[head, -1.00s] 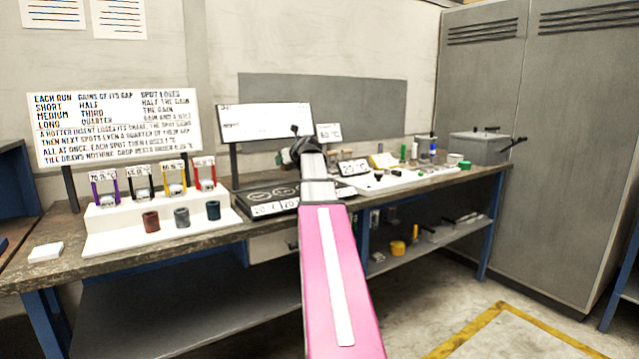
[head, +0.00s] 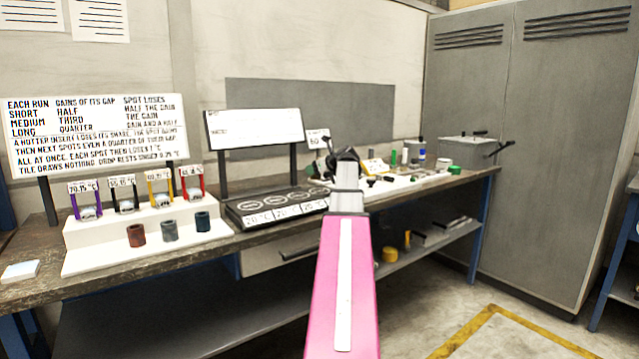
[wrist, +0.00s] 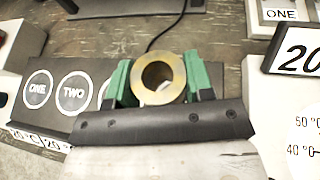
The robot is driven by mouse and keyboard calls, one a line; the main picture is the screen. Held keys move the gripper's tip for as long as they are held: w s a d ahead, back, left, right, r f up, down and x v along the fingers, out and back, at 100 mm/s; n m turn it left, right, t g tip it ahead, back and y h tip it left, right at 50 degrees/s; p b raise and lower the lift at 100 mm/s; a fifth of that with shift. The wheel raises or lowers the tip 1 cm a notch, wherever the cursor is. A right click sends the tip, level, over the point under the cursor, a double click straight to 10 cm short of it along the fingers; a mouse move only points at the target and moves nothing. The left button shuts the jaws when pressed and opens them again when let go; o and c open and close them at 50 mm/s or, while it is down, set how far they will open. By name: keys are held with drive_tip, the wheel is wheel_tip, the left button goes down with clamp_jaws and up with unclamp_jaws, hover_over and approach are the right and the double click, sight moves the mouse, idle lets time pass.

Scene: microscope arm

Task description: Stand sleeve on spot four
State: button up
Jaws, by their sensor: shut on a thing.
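My gripper (wrist: 159,80) has green fingers shut on a brass-coloured sleeve (wrist: 140,92), seen from above as a thick ring with an open bore. In the head view my gripper (head: 345,160) is beyond the pink arm link, at the right end of the dark spot plate (head: 240,217). The sleeve cannot be made out there. In the wrist view the plate's circles ONE (wrist: 38,89) and TWO (wrist: 74,92) show left of the gripper. The sleeve's height above the plate is unclear.
Brown (head: 136,235), grey (head: 169,230) and dark blue (head: 202,221) sleeves stand on a white stepped rack (head: 85,262) at left. A white tray (head: 400,182) with small items lies to the right.

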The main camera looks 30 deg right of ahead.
drive_tip(key=shift+s+d+f, duration=0.25)
drive_tip(key=shift+d+f, duration=0.3)
drive_tip(key=shift+d, duration=0.3)
drive_tip(key=shift+f, duration=1.95)
drive_tip(key=o, duration=1.1)
drive_tip(key=shift+f, duration=0.1)
drive_tip(key=v, duration=1.2)
drive_tip(key=shift+a, duration=0.1)
